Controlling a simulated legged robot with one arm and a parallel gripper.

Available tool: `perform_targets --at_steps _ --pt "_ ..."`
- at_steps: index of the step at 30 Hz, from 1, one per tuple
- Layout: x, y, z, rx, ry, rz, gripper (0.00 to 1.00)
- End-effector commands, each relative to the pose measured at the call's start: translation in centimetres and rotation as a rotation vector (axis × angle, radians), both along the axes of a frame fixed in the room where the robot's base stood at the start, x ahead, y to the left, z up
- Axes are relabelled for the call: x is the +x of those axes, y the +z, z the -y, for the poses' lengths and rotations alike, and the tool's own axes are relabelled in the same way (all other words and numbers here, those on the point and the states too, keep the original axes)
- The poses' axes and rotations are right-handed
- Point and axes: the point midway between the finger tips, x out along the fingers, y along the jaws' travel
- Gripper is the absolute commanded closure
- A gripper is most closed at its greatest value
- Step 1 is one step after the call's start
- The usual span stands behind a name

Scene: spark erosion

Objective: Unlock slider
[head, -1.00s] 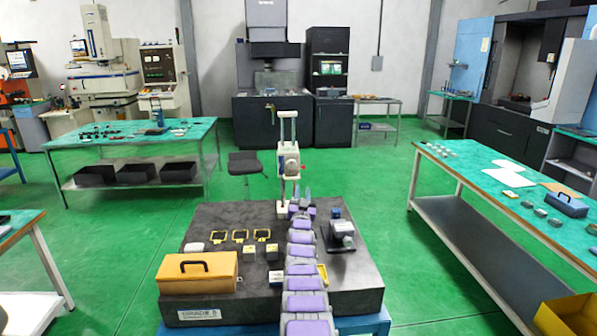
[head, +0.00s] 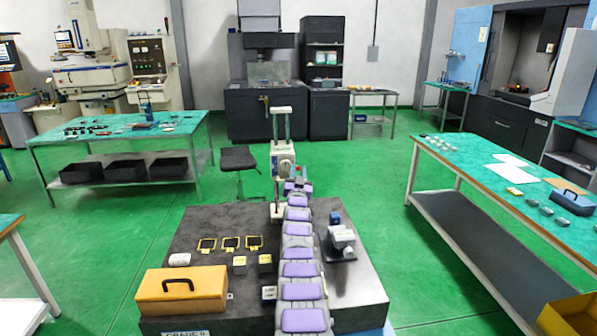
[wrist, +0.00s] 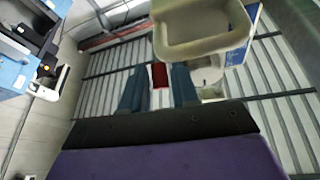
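The height gauge (head: 281,150) stands upright at the far edge of the dark surface plate. Its pale slider (head: 283,166) sits partway up the twin columns, with a small red part (head: 298,168) on its right side. My gripper (head: 297,182) is just below and in front of the slider. In the wrist view the two blue-grey fingers of my gripper (wrist: 157,85) are apart. A red part (wrist: 159,75) shows between them, and I cannot tell whether they touch it. The pale slider body (wrist: 205,45) is close above and to the right. My arm hides part of the plate.
On the surface plate (head: 205,220) are an orange toolbox (head: 182,290), several yellow frames and small blocks, and a grey device (head: 342,240) on the right. Green-topped tables (head: 110,135) flank it. A stool (head: 238,160) stands behind. Green floor is open around.

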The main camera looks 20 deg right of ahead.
Motion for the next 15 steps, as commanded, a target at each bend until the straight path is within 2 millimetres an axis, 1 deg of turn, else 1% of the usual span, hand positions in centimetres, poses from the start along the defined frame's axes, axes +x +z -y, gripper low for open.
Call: perform_targets --at_steps 5,12,15 --pt "0.00 -0.02 0.19 0.002 0.000 -0.001 0.71" --pt "0.05 -0.08 0.33 0.003 -0.001 -0.001 0.93" --pt "0.07 -0.09 0.34 0.003 -0.001 -0.001 1.00"
